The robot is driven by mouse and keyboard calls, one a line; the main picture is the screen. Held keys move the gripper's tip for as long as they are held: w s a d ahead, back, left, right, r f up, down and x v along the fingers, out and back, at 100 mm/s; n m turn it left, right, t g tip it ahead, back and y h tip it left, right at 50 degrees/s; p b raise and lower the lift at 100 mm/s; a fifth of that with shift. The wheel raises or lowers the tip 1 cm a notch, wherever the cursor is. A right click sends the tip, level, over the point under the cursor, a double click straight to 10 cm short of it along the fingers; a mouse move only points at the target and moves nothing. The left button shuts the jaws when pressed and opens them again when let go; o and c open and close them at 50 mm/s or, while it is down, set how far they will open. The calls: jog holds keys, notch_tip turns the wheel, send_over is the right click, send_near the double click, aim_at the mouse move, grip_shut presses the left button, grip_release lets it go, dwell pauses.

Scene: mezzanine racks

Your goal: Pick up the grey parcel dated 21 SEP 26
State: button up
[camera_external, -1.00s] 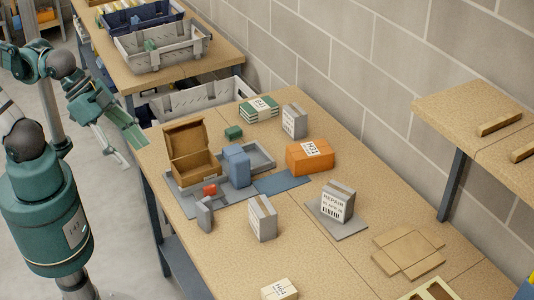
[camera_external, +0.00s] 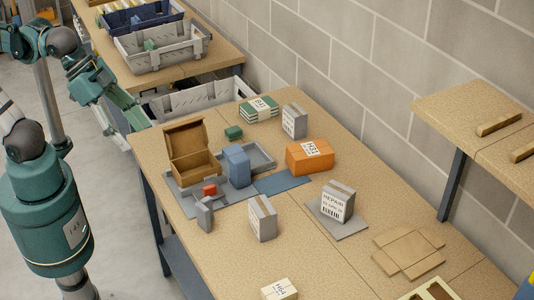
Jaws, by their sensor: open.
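Several grey parcels stand on the workbench (camera_external: 330,262). One grey parcel (camera_external: 262,220) with a white label is near the middle front. Another grey parcel (camera_external: 337,204), labelled REPAIR, stands on a grey mat (camera_external: 351,226) to its right. A third grey parcel (camera_external: 294,122) stands at the back near the wall. The dates on the labels are too small to read, so I cannot tell which is dated 21 SEP 26. My gripper (camera_external: 128,124) is open and empty, left of the bench's far left corner and apart from all the parcels.
An open cardboard box (camera_external: 189,166), a blue object (camera_external: 237,166) and a grey tray (camera_external: 262,156) occupy the left half. An orange parcel (camera_external: 309,157) lies behind the middle. A raised shelf (camera_external: 470,115) stands at right. Flattened cardboard (camera_external: 408,250) lies at front right.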

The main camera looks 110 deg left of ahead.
jog(key=w+a+r+m+g, duration=0.15)
jog(key=w+a+r, duration=0.35)
jog(key=w+a, duration=0.5)
jog(key=w+a+r+m+g, duration=0.1)
jog(key=w+a+r+m, duration=0.1)
jog(key=w+a+r, duration=0.55)
jog(key=m+g+h, duration=0.2)
jog(key=m+h, duration=0.1)
jog(key=m, duration=0.2)
send_over(294, 109)
notch_tip(294, 109, down, 13)
jog(key=shift+m+t, duration=0.25)
jog(key=f, duration=3.1)
jog(key=shift+a, duration=0.2)
jog(key=shift+f, duration=0.4)
